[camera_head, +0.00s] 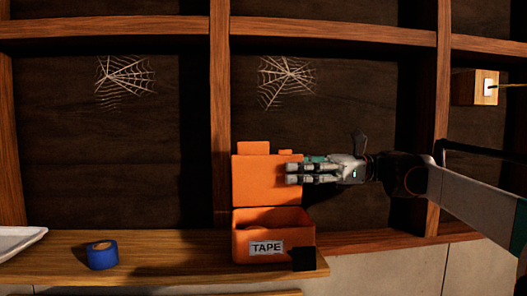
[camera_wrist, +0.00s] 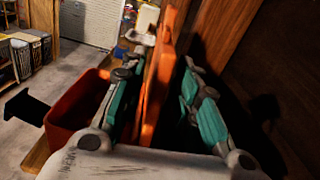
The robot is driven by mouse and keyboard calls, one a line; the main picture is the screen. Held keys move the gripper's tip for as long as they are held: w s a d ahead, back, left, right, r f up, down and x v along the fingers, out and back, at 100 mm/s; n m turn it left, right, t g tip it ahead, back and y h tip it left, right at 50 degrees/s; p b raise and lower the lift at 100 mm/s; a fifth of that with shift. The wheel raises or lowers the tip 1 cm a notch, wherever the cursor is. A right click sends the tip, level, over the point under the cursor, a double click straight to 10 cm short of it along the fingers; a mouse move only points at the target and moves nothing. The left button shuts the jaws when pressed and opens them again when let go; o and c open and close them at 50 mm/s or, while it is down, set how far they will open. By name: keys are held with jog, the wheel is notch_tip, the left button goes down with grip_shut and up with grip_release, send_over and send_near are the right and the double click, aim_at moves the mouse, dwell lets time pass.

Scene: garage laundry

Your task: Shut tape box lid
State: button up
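The orange tape box (camera_head: 241,243) stands on the wooden shelf with a "TAPE" label on its front. Its orange lid (camera_head: 258,180) stands upright at the back, open. My gripper (camera_head: 294,172) reaches in from the right at the lid's right part, above the box opening. In the wrist view the lid (camera_wrist: 160,75) rises between my two spread teal-and-grey fingers (camera_wrist: 161,58), one on the box side and one behind. Gaps show beside the lid; contact is unclear. The box (camera_wrist: 75,108) is left of the fingers there.
A blue tape roll (camera_head: 102,256) sits on the shelf (camera_head: 180,262) left of the box. A white tray (camera_head: 18,240) is at the far left. A wooden post (camera_head: 220,110) rises behind the box. A small wooden block (camera_head: 476,88) is on the wall at right.

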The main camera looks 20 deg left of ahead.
grip_shut()
